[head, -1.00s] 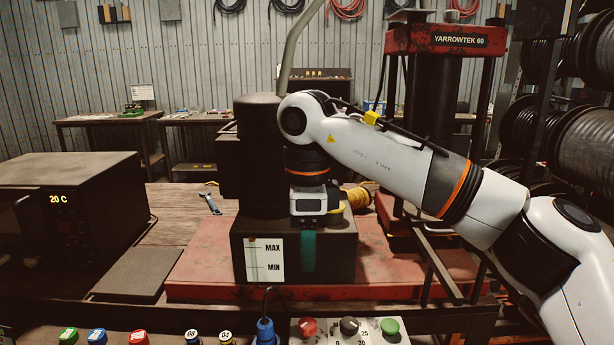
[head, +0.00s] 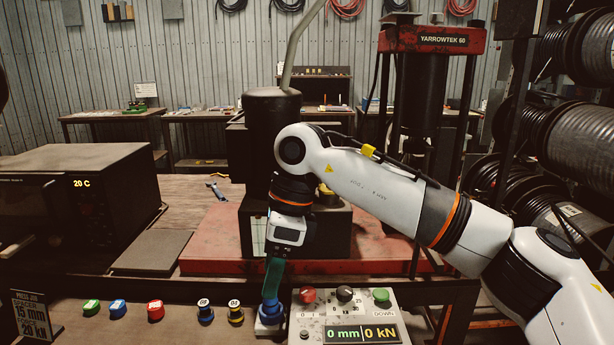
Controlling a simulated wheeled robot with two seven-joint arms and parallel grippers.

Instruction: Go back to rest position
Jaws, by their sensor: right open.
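My right arm comes in from the right. Its gripper (head: 272,285), with green fingers, points down at the front bench, left of the control box. It is open, seen edge-on. A blue piece (head: 270,312) on a pale base stands at the fingertips; I cannot tell whether they touch it. My left gripper is not in view. The control box (head: 385,310) has red, black and green knobs and reads 0 mm and 0 kN. The red press (head: 432,40) marked YARROWTEK 60 stands behind my arm.
Green, blue, red and dark capped pieces (head: 155,311) line the front bench left of my gripper. A black oven (head: 80,195) reading 20 C stands at left. A dark cylinder unit (head: 272,130) is behind my wrist. Hose reels (head: 580,140) crowd the right.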

